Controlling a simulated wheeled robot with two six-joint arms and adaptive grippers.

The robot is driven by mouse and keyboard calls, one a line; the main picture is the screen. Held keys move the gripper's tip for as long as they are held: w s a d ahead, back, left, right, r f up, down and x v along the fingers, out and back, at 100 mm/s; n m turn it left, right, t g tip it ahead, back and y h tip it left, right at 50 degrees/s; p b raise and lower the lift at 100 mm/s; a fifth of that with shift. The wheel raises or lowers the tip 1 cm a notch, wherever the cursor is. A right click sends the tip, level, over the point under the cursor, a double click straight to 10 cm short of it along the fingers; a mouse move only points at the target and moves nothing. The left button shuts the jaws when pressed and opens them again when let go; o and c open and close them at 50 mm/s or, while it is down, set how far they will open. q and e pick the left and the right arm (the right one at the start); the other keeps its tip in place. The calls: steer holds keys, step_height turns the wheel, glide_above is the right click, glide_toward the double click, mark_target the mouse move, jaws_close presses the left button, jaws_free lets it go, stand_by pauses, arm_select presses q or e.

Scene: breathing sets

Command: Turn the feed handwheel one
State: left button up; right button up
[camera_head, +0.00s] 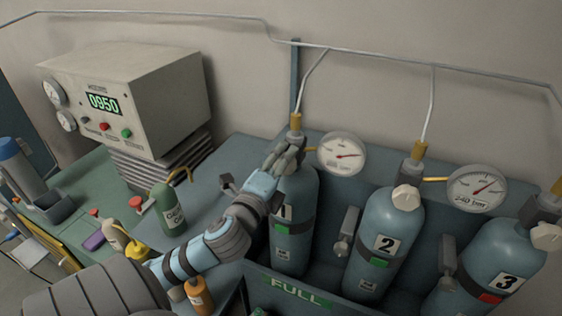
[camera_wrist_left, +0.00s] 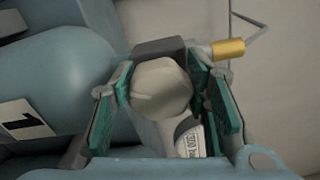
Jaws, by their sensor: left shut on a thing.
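Cylinder 1 (camera_head: 294,215) is blue-grey and stands upright in the rack, with a brass fitting (camera_head: 295,123) above its valve. In the left wrist view, its handwheel (camera_wrist_left: 161,84) is a pale rounded knob with a line across its face. My left gripper (camera_head: 283,162) is at the top of cylinder 1 and hides the handwheel in the head view. In the left wrist view, the teal-padded fingers of this gripper (camera_wrist_left: 165,101) stand on either side of the knob, shut on it. My right gripper is in neither view.
Cylinder 2 (camera_head: 378,246) and cylinder 3 (camera_head: 492,262) stand to the right, with pale handwheels. A gauge (camera_head: 342,154) sits close right of my gripper, and another (camera_head: 477,189) beyond. Thin pipes run above. A console reading 0950 (camera_head: 127,98) and bottles stand left.

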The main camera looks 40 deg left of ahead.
arm_select(q)
steer(key=n, duration=0.5)
steer(key=shift+f+n, duration=0.1)
steer(key=shift+n, duration=0.2)
steer(key=n, duration=0.5)
steer(key=shift+d, duration=0.1)
steer(key=n, duration=0.5)
steer(key=shift+w+d+n, duration=0.1)
steer(key=shift+n, duration=0.3)
steer(key=n, duration=0.5)
steer(key=shift+d+n, duration=0.15)
steer(key=shift+n, duration=0.15)
steer(key=n, duration=0.5)
steer(key=shift+w+d, duration=0.1)
steer(key=n, duration=0.4)
steer(key=shift+n, duration=0.4)
steer(key=n, duration=0.5)
steer(key=shift+d, duration=0.1)
steer(key=n, duration=0.5)
steer(key=shift+r, duration=0.25)
